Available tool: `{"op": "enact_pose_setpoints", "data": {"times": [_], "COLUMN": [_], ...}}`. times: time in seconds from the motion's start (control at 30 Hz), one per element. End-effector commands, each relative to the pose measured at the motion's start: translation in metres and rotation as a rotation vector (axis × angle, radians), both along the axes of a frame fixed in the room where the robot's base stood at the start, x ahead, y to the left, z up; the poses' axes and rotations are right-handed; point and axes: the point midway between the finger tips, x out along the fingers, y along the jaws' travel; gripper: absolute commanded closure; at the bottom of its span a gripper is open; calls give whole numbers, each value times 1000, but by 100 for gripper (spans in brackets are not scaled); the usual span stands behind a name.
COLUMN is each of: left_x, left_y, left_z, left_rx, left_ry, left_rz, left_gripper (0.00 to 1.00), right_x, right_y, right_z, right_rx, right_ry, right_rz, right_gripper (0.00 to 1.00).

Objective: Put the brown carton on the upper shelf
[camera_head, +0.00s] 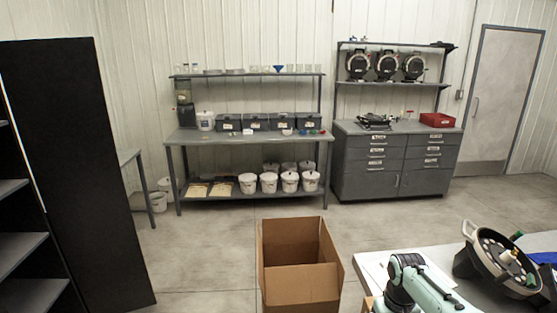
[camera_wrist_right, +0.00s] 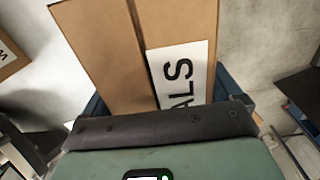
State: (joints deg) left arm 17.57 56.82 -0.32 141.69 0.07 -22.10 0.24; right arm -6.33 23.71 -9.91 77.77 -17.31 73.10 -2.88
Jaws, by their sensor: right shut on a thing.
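In the right wrist view, a brown carton (camera_wrist_right: 105,50) with a white label (camera_wrist_right: 180,75) reading "ALS" sits between the blue fingers of my right gripper (camera_wrist_right: 163,98), which is shut on it. In the head view, my right arm is at the bottom right, but its gripper cannot be made out. A black shelf unit stands at the left, with an upper visible shelf (camera_head: 12,187) and a lower one (camera_head: 22,250); their visible parts are bare. My left gripper is not in view.
An open, empty-looking cardboard box (camera_head: 303,284) stands front centre. A light table (camera_head: 440,255) with a round seed meter (camera_head: 497,260) is at right. The back workbench (camera_head: 245,137) holds bins, with buckets below. A drawer cabinet (camera_head: 395,165) stands beside it.

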Motion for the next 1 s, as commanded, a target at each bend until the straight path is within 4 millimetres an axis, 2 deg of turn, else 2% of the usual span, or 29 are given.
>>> {"op": "enact_pose_setpoints", "data": {"times": [0.03,0.1,0.2,0.4,0.7,1.0], "left_x": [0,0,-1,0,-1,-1], "left_y": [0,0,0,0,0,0], "left_z": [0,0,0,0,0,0], "left_rx": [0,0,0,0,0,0], "left_ry": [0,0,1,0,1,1], "left_rz": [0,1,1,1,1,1], "left_gripper": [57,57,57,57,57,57], "right_x": [0,0,-3,-11,-44,-50], "right_y": [18,39,64,92,96,96], "right_z": [-19,-44,-73,-104,-149,-156], "right_rx": [1,2,5,13,13,15], "right_ry": [6,6,3,-1,-1,-4], "right_rz": [-1,-15,-35,-60,-65,-65], "right_gripper": [61,61,61,61,61,61]}}
